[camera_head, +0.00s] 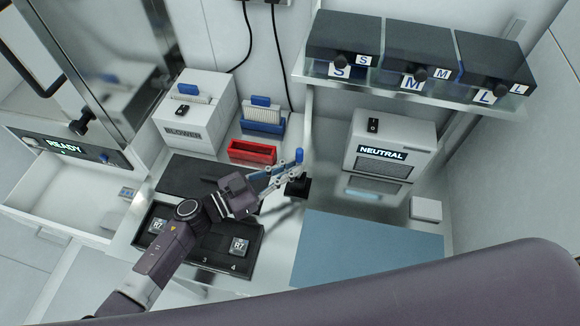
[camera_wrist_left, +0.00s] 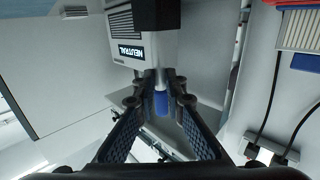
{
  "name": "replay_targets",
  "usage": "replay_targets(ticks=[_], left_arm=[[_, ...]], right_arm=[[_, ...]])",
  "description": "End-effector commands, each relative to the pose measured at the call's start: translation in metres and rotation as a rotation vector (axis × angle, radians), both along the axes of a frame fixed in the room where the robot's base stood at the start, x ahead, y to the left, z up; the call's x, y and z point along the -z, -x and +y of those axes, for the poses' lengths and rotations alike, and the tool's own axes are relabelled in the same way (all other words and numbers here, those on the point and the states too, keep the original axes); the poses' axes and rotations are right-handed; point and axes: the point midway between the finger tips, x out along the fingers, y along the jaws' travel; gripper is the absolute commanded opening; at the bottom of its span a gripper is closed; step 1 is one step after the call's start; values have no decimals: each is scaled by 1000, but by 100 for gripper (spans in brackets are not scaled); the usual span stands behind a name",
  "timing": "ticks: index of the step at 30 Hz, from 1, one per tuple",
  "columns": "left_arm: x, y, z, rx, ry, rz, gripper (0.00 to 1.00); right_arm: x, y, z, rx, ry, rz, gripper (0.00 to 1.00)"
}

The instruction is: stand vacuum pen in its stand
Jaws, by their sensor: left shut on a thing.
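The vacuum pen (camera_head: 299,155) shows as a blue end standing up between my left fingertips. My left gripper (camera_head: 293,170) is shut on it, and the arm comes in from the lower left. In the left wrist view, the blue end (camera_wrist_left: 162,104) sits between the dark fingers. The black stand (camera_head: 297,187) is on the bench directly below the fingertips. It shows as a dark block (camera_wrist_left: 156,14) at the top of the wrist view. The pen's lower part is mostly hidden, so I cannot tell whether it is inside the stand. My right gripper is not in view.
A red bin (camera_head: 253,151) and a blue rack (camera_head: 263,127) stand behind the gripper. The NEUTRAL box (camera_head: 390,138) is to the right, under a shelf (camera_head: 420,90) of dark bins. A black tray (camera_head: 215,262) lies left, a clear blue mat (camera_head: 365,254) front right.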

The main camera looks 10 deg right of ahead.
Motion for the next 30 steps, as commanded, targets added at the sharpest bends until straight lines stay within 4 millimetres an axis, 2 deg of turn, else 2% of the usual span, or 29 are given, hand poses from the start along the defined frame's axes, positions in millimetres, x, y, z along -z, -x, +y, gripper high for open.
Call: replay_targets(ticks=[30], left_arm=[[27, 0, 0, 1, 0, 1, 0]], right_arm=[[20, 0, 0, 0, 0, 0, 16]])
